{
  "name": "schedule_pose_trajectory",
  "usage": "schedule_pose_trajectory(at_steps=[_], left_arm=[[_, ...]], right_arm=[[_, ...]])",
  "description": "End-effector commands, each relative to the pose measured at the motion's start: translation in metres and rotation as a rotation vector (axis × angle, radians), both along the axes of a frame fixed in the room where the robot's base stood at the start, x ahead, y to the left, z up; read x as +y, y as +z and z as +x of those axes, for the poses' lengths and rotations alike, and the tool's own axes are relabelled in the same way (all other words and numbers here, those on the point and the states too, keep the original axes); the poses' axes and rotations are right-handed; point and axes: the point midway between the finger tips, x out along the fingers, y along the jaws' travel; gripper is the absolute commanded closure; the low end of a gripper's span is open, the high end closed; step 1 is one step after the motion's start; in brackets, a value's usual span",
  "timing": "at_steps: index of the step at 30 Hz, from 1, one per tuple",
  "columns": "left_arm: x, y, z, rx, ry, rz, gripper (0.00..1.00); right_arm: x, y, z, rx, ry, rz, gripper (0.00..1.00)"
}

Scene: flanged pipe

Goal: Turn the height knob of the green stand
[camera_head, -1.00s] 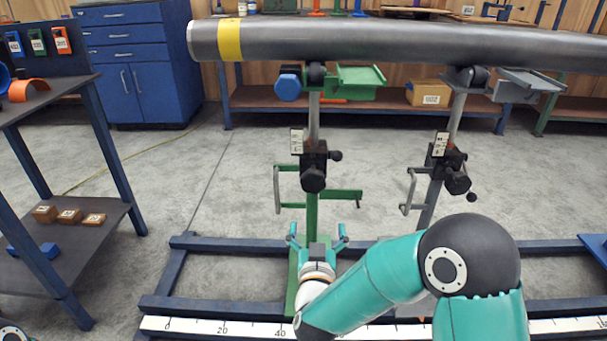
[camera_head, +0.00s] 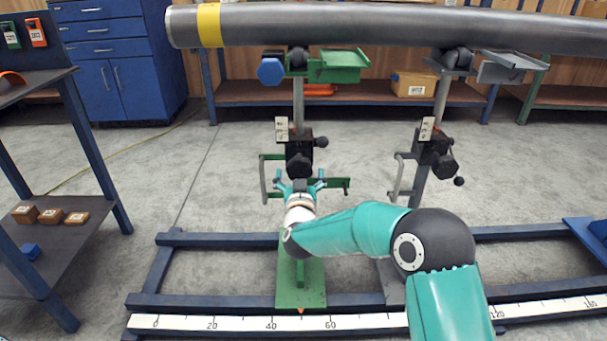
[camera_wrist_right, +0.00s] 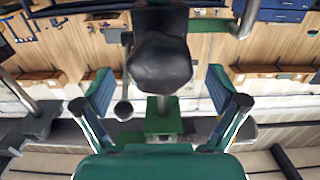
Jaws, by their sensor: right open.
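The green stand (camera_head: 300,267) stands on the blue floor frame and carries the pipe. Its black lobed knob (camera_head: 299,165) is on the front of the black clamp block on the post. The knob shows large in the right wrist view (camera_wrist_right: 160,65). My right gripper (camera_head: 301,183) is open and just below the knob in the head view. In the right wrist view its two teal fingers (camera_wrist_right: 160,92) are spread to either side, with the knob between and beyond them; I see no contact. A small ball-ended lever (camera_head: 321,142) sticks out right of the block. My left gripper is not in view.
The grey pipe (camera_head: 380,25) with a yellow band runs across above. A second, grey stand (camera_head: 418,185) with its own black knob is to the right. A dark shelf table (camera_head: 45,248) stands left. A scale (camera_head: 240,322) runs along the front.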

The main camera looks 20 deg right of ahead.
Motion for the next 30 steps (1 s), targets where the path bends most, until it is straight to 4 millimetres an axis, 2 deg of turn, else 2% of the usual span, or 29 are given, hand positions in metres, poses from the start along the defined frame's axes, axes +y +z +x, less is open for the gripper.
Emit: schedule_pose_trajectory(at_steps=[6,16,26,27,30], left_arm=[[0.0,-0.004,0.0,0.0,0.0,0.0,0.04],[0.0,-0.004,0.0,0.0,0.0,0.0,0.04],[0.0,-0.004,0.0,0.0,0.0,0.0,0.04],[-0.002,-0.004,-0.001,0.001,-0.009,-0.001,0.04],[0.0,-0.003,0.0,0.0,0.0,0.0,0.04]], right_arm=[[-0.005,-0.001,0.016,0.001,-0.001,0.0,0.04],[-0.006,0.0,0.018,0.001,-0.001,0.0,0.04],[-0.006,0.0,0.017,0.001,-0.001,0.001,0.59],[-0.024,0.0,0.017,0.001,-0.006,0.0,0.64],[-0.011,0.0,0.018,0.001,-0.003,0.0,0.64]])
